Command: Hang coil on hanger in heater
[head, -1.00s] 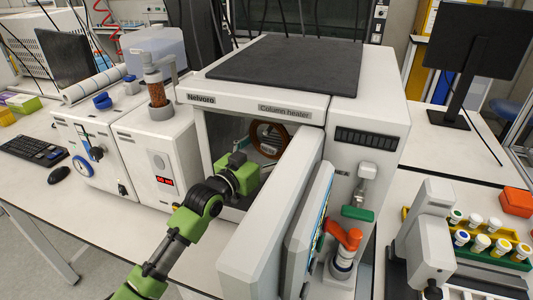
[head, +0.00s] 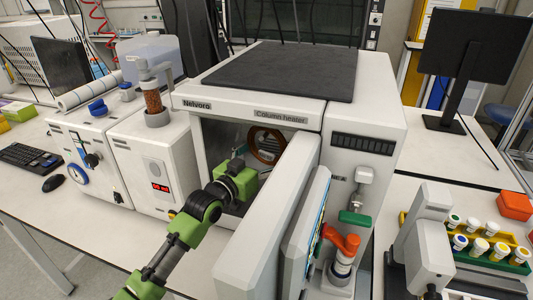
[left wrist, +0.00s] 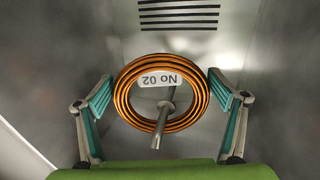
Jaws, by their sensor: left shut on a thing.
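The orange-brown coil (left wrist: 124,97), labelled "No 02", is inside the heater (head: 330,108), whose door (head: 262,222) stands open. In the left wrist view the coil is seen face on. The metal hanger rod (left wrist: 161,124) comes out through the coil's opening, its tip overlapping the lower part of the ring. My left gripper (left wrist: 162,90) reaches into the chamber and is shut on the coil, one finger at each side. In the head view the coil (head: 252,143) shows beyond my left wrist. Whether the coil rests on the rod cannot be told. My right gripper is not in view.
The heater door with its screen is to the right of my left arm. A white instrument (head: 152,165) stands close to the left of the heater. A vent grille (left wrist: 179,15) shows on the chamber's wall. A vial rack (head: 500,255) is at the right.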

